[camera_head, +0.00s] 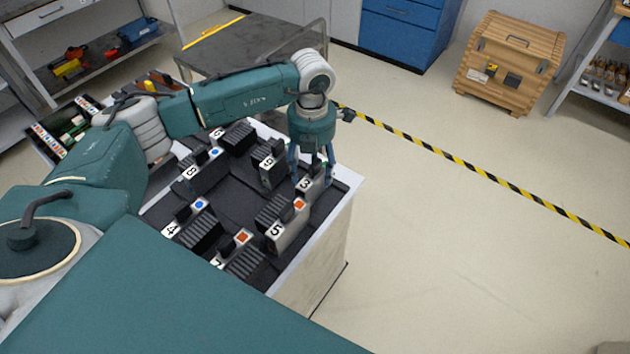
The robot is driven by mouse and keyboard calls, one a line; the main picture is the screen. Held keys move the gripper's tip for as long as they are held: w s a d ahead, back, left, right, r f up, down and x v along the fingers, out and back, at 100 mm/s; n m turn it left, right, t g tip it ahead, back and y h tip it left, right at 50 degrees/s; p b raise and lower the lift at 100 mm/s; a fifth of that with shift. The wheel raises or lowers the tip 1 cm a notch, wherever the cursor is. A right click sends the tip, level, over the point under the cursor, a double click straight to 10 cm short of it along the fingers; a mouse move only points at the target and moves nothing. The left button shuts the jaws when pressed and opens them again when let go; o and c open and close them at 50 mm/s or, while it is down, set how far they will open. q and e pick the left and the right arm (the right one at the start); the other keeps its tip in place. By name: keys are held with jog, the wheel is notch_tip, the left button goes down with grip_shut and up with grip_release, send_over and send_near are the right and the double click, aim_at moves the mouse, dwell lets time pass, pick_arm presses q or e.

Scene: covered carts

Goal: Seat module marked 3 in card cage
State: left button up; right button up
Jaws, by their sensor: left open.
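The module marked 3 (305,184) stands at the right side of a black tray on the white cart. It is a small dark block with a white number label. My left gripper (312,170) points down right at this module, with its fingers open on either side of its upper part. I cannot tell whether the fingers touch it. I cannot clearly make out a card cage; a dark open box with coloured labels (62,135) stands at the far left, partly behind my arm. My right gripper is not in view.
Other modules stand close by: 5 (279,234), a 6 or 9 (266,170), 8 (194,173) and 4 (174,228). A grey table (255,45) is behind the cart. A wooden crate (508,65) stands at the back right. The floor right of the cart is clear, with striped tape.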

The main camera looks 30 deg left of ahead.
pick_arm(q)
jog(key=shift+f, duration=0.4)
jog(key=shift+c, duration=0.6)
grip_shut()
jog(key=shift+r, duration=0.1)
